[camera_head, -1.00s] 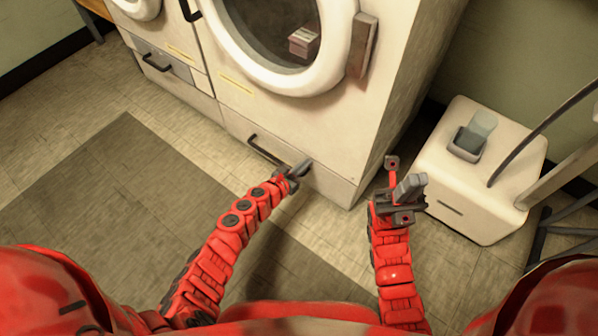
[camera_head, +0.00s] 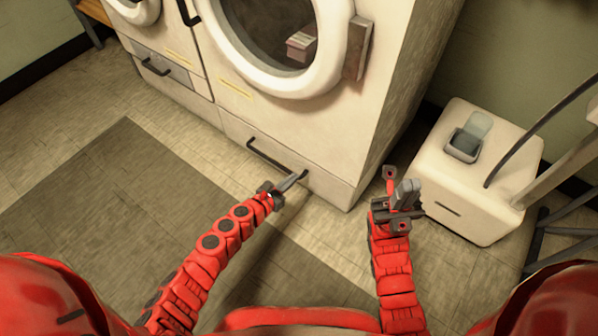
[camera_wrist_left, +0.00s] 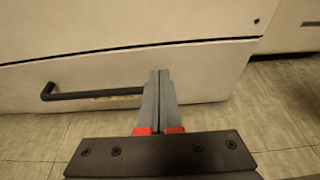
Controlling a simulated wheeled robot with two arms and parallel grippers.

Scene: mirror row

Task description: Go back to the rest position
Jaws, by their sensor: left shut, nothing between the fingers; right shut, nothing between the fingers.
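My left gripper (camera_head: 290,182) is shut and empty, in front of the lower drawer of the white front-loading machine (camera_head: 345,120). Its tips overlap the right end of the drawer's black handle (camera_head: 262,155) in the head view; I cannot tell whether they touch. In the left wrist view the shut fingers (camera_wrist_left: 160,78) stand at the right end of the black handle (camera_wrist_left: 90,94). My right gripper (camera_head: 407,188) is shut and empty, held up between the machine and the white box-shaped stand (camera_head: 450,205).
A small grey container with a clear lid (camera_head: 465,143) sits on the white stand. A second white machine (camera_head: 165,85) stands at the left. A dark cable and a pale post are at the far right. A dark floor mat (camera_head: 110,210) lies clear at the left.

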